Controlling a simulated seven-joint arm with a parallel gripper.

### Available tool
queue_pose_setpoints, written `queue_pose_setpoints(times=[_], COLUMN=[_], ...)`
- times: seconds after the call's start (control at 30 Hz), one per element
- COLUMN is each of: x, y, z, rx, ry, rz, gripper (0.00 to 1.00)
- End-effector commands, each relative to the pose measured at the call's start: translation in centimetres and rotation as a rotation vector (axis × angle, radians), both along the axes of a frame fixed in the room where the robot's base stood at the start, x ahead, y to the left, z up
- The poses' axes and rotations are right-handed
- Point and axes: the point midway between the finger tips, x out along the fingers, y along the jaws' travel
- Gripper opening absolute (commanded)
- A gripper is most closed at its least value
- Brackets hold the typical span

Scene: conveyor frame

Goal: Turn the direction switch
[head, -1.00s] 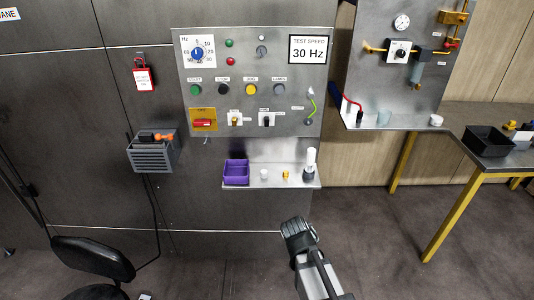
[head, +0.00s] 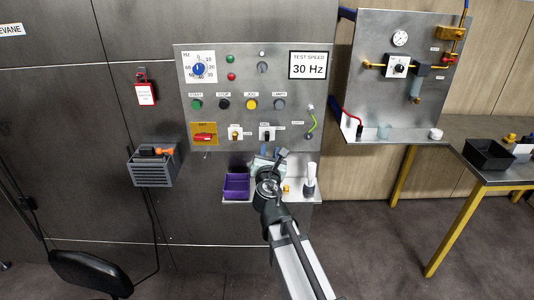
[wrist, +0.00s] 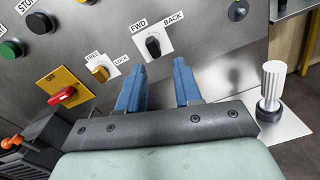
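The direction switch (wrist: 153,45) is a black knob on a white plate marked FWD and BACK in the wrist view. Its knob stands roughly upright, tilted slightly. It also shows in the head view (head: 267,133), low on the grey panel. My gripper (wrist: 160,68) is open, with two blue fingers apart and nothing between them. The fingertips are just below the switch and appear not to touch it. In the head view my gripper (head: 271,152) is in front of the panel's lower edge, above the small shelf.
A yellow FREE/LOCK switch (wrist: 100,73) and a red switch on a yellow plate (wrist: 62,95) are left of the direction switch. A white ribbed knob on a black base (wrist: 271,85) stands right. A purple bin (head: 236,187) sits on the shelf (head: 300,198).

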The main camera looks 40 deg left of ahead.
Motion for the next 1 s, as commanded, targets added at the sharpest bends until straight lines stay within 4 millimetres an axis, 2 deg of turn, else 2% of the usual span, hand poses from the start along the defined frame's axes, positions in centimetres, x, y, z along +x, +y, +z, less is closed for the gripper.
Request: queue_pose_setpoints(times=[0.2, 0.47, 0.67, 1.0], x=[-0.6, -0.2, 0.7, 3.4], y=[0.6, 0.9, 1.8, 4.6], z=[0.1, 0.1, 0.1, 0.1], rx=[-0.151, -0.188, -0.187, -0.187], ry=[-0.156, -0.191, -0.189, -0.188], rz=[0.042, 0.04, 0.039, 0.04], gripper=[0.34, 0.34, 0.34, 0.34])
